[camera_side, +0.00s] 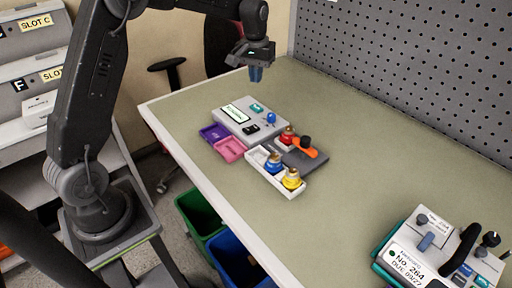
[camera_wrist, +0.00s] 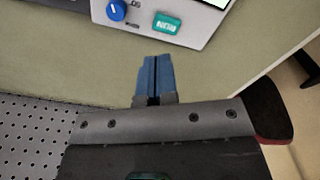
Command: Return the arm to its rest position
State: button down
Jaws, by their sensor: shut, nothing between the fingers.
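My gripper (camera_side: 256,73) hangs high above the far end of the table in the side view, its blue fingers pointing down. In the wrist view the two blue fingers of my gripper (camera_wrist: 157,76) lie side by side, shut, with nothing between them. A grey pump unit (camera_side: 250,120) with a display, a blue knob and a teal button lies on the table below and nearer the side camera. Part of the pump unit (camera_wrist: 202,22) shows at the top of the wrist view, apart from the fingers.
Purple (camera_side: 211,133) and pink (camera_side: 230,149) trays, a white tray (camera_side: 257,158) with blue and yellow knobs, and a dark plate (camera_side: 302,160) with an orange-handled part sit by the pump. A pegboard (camera_side: 410,70) borders the table. The table's middle is clear.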

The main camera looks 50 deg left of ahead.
jog(key=s+d+r+m+t, duration=0.1)
jog(key=s+d+r, duration=0.35)
jog(key=s, duration=0.25)
jog(key=s+d+r+m+t, duration=0.1)
jog(key=s+d+r+m, duration=0.1)
jog(key=s+d+r, duration=0.3)
jog(key=s+d+f+m+t, duration=0.1)
jog(key=s+d, duration=0.1)
jog(key=s, duration=0.6)
jog(key=s+d+f+m+t, duration=0.1)
jog(key=s+d+t, duration=0.1)
jog(key=s, duration=0.7)
jog(key=shift+d+m, duration=0.2)
jog(key=shift+m, duration=0.1)
dwell(1.2)
